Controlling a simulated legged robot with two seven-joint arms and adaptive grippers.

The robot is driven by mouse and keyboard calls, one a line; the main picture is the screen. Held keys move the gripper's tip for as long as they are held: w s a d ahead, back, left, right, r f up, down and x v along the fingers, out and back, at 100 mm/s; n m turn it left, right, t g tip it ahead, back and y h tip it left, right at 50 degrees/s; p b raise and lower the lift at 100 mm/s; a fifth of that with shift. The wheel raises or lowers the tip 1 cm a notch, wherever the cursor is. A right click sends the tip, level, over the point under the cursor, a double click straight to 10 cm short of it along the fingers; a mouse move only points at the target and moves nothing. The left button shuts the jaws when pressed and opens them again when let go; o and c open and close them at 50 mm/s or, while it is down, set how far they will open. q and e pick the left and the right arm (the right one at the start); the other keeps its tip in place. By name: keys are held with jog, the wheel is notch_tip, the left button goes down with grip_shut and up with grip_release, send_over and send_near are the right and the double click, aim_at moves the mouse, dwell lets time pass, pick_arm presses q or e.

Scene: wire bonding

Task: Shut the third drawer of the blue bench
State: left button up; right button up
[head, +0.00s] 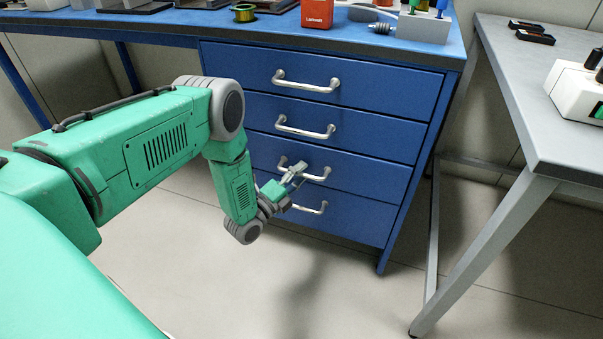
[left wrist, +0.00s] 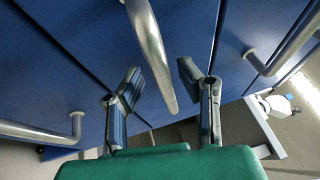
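The blue bench (head: 445,80) has a stack of drawers with silver bar handles. The third drawer (head: 365,180) from the top looks about flush with the others; I cannot tell any small gap. Its handle (head: 320,177) is partly covered by my left gripper (head: 294,174). In the left wrist view, the left gripper's fingers (left wrist: 160,84) are apart, with a handle (left wrist: 150,45) running between them. I see no clear contact between fingers and handle. My right gripper is in neither view.
Other drawer handles lie close above (head: 305,130) and below (head: 312,208). A grey table (head: 500,80) stands at the right, with its leg (head: 480,255) near the bench. A red box (head: 317,13) sits on the bench top. The floor in front is clear.

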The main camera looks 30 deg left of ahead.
pick_arm(q)
jog(key=shift+s+a+f, duration=0.15)
jog(key=shift+s, duration=0.2)
jog(key=v, duration=1.1)
jog(key=shift+s, duration=0.1)
